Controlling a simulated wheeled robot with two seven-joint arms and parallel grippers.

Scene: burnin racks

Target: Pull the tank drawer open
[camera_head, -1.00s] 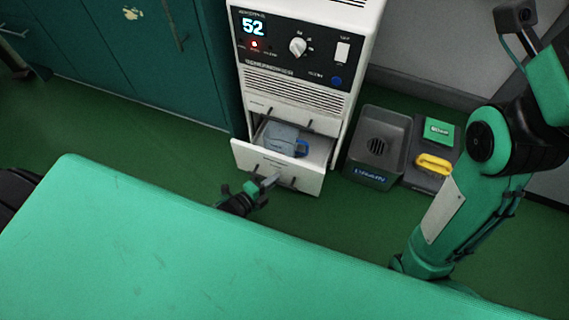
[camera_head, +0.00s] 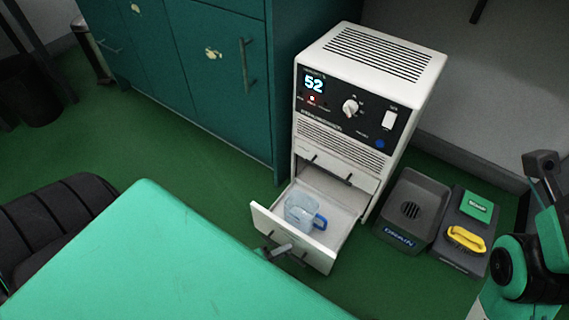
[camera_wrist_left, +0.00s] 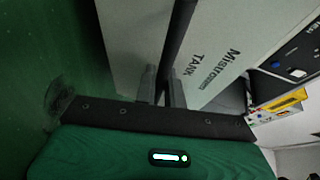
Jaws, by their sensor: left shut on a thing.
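The tank drawer (camera_head: 292,238) is a white drawer low in the white cabinet (camera_head: 372,60). It stands open, its front well out from the cabinet. A clear jug with a blue handle (camera_head: 300,212) stands inside it. In the left wrist view the drawer front (camera_wrist_left: 215,62) carries the word TANK and a dark bar handle (camera_wrist_left: 181,30). My left gripper (camera_head: 279,250) is at the front of the drawer, shut on this handle; its fingers (camera_wrist_left: 160,85) also show in the wrist view. My right gripper is out of view.
A grey drain bin (camera_head: 411,205) and a dark tray with a yellow item (camera_head: 466,238) stand on the floor right of the cabinet. Teal cupboards (camera_head: 215,70) stand to its left.

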